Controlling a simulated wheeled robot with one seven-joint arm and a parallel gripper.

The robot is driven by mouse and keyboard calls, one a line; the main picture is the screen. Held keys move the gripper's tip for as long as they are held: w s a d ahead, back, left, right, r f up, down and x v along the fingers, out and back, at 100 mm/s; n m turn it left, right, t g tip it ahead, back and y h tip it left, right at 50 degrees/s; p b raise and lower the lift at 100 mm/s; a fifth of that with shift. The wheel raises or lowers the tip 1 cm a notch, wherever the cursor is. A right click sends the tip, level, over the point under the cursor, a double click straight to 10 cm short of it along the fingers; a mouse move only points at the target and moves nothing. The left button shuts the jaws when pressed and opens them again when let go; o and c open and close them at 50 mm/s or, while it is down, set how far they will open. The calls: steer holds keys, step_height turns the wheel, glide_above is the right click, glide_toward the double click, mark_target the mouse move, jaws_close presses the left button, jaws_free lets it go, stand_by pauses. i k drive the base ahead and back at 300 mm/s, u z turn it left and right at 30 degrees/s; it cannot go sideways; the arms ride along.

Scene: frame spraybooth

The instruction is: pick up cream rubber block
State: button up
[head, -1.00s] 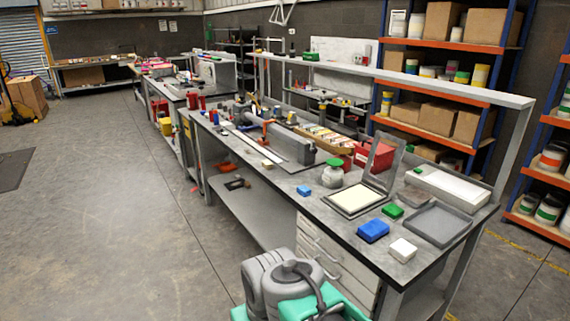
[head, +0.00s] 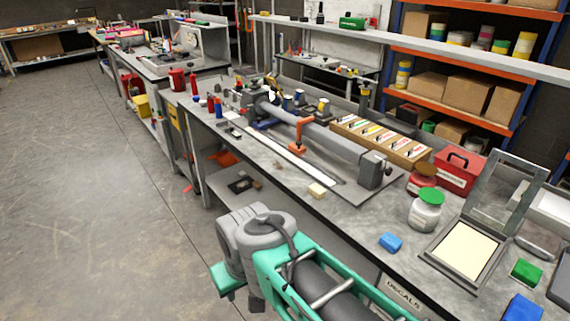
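A small cream block (head: 317,190) lies on the front edge area of the long grey workbench (head: 352,208), beside a steel rule-like strip. Nothing covers it. My grey and teal arm shows at the bottom middle, in front of the bench and below the block in the picture. My gripper is not in view.
Near the block are a long grey clamp-like fixture (head: 340,143), a blue block (head: 390,242), a jar with a green lid (head: 426,208), a framed screen (head: 465,250) and a green block (head: 526,271). A red box (head: 460,170) stands behind. Floor at left is clear.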

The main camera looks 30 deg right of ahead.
mark_target(318, 191)
steer(key=i, duration=1.35)
steer(key=z, duration=0.6)
